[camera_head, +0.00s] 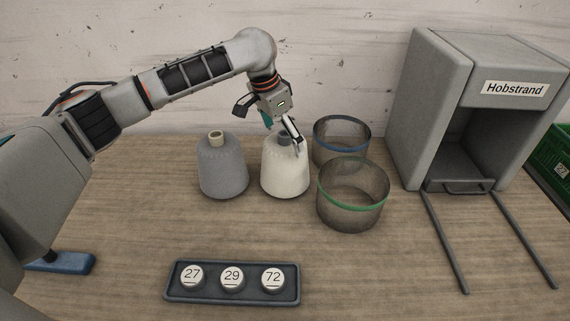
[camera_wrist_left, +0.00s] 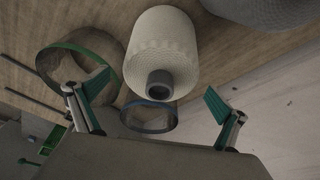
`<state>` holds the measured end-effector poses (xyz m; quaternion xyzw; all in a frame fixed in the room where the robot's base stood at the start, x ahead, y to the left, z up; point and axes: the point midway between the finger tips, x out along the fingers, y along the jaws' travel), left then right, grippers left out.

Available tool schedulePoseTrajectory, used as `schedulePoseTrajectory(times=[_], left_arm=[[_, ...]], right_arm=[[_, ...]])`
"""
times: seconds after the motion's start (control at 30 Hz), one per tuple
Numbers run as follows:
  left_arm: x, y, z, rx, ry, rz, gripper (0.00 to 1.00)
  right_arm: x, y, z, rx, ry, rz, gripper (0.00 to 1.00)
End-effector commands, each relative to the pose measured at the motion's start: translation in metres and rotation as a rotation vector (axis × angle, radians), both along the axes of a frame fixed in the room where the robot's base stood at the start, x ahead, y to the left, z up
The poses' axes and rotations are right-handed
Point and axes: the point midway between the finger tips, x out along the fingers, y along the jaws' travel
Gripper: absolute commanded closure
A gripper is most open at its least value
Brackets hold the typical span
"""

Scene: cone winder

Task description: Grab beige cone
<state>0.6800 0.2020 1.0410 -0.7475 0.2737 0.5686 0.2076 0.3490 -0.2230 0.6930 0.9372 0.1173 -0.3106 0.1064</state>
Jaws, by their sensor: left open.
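The beige cone (camera_head: 285,175) stands upright on the wooden table, with a dark grey tube end at its top. It also shows in the left wrist view (camera_wrist_left: 165,45), its tube end facing the camera. My left gripper (camera_head: 283,130) is just above and behind the cone's top, reaching down from the wall side. Its two teal-padded fingers are spread wide in the wrist view (camera_wrist_left: 158,103), with the tube end between them in the picture and nothing held. Contact with the cone cannot be told. My right gripper is not in view.
A grey cone (camera_head: 222,168) stands close left of the beige one. Right of it are mesh baskets with a green band (camera_head: 350,205) and a blue band (camera_head: 342,127). A grey Hobstrand housing (camera_head: 437,110) with rails stands right. A tray (camera_head: 232,297) of numbered discs lies in front.

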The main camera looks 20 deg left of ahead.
Motion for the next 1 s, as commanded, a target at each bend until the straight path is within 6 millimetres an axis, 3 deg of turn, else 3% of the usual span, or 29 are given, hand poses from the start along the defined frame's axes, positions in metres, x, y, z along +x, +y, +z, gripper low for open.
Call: schedulePoseTrajectory(times=[0.13, 0.37, 0.4, 0.6, 0.7, 1.0], left_arm=[[0.0028, -0.0029, -0.0126, -0.001, -0.001, 0.001, 0.00], [0.0034, -0.0028, -0.0147, 0.001, -0.002, 0.001, 0.00], [0.0034, -0.0027, -0.0146, 0.001, -0.002, 0.001, 0.03], [0.0033, -0.0028, -0.0145, 0.000, -0.001, 0.000, 0.55], [0.0041, -0.0034, -0.0120, -0.002, -0.006, 0.001, 0.76], [0.0043, -0.0034, -0.0082, -0.002, -0.006, 0.001, 0.76]], right_arm=[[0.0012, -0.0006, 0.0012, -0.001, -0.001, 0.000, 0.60], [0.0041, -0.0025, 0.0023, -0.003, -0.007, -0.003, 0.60], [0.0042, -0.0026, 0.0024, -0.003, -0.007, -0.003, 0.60], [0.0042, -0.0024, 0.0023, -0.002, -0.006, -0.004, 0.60], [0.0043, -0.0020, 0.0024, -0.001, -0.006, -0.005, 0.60], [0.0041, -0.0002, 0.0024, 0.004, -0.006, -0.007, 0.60]])
